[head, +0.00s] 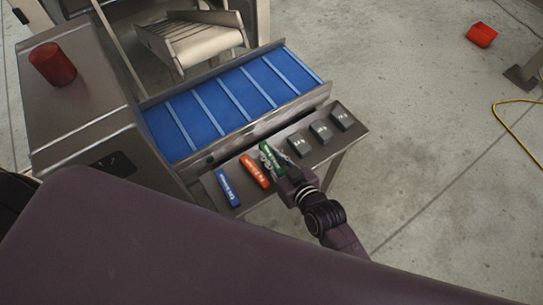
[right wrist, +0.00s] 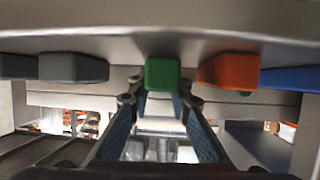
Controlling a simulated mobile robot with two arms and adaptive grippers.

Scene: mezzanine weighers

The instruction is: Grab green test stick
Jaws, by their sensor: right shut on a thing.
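The green test stick (head: 270,157) lies on the metal shelf at the front of the weigher, with the orange stick on its left. My right gripper (head: 272,158) reaches in from the lower right and is shut on the green stick, its fingers covering part of it. In the right wrist view the green stick's end (right wrist: 162,73) shows between the tips of my right gripper (right wrist: 160,98). The stick seems to be still at shelf level; I cannot tell whether it touches the shelf. My left gripper is not in view.
On the shelf (head: 222,205) are an orange stick (head: 255,172), a blue stick (head: 228,188) and grey blocks (head: 320,131). A blue conveyor (head: 235,100) runs behind. A red cylinder (head: 52,64) stands on the cabinet; another red cylinder (head: 481,35) lies on the floor. A yellow cable (head: 512,130) is at right.

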